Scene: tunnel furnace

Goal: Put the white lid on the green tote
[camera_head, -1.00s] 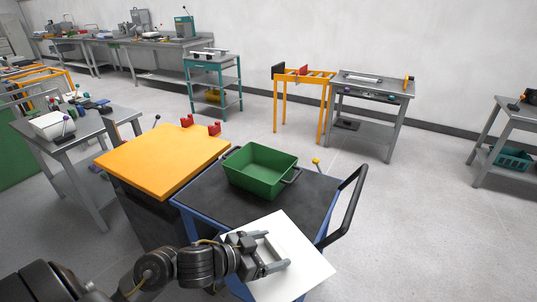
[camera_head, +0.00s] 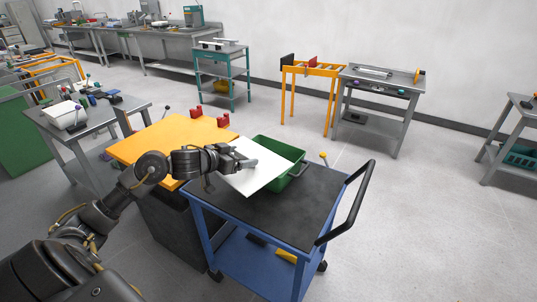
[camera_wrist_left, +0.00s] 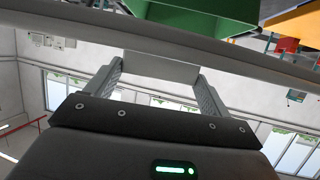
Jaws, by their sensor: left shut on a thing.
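The white lid (camera_head: 256,174) is a flat white panel held in my left gripper (camera_head: 248,163). My left gripper is shut on it near its left side. In the left wrist view the lid (camera_wrist_left: 160,68) shows as a pale band with my fingers (camera_wrist_left: 158,85) against it. The green tote (camera_head: 287,150) stands open at the top on the black top of the blue cart. The lid is in front of the tote's left part and hides some of it. In the left wrist view the tote (camera_wrist_left: 200,20) shows at the top, beyond the lid. My right gripper is out of view.
The blue cart (camera_head: 288,212) has a black handle (camera_head: 357,205) at its right and a small yellow knob (camera_head: 323,156) behind. The cart top in front of the tote is bare.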

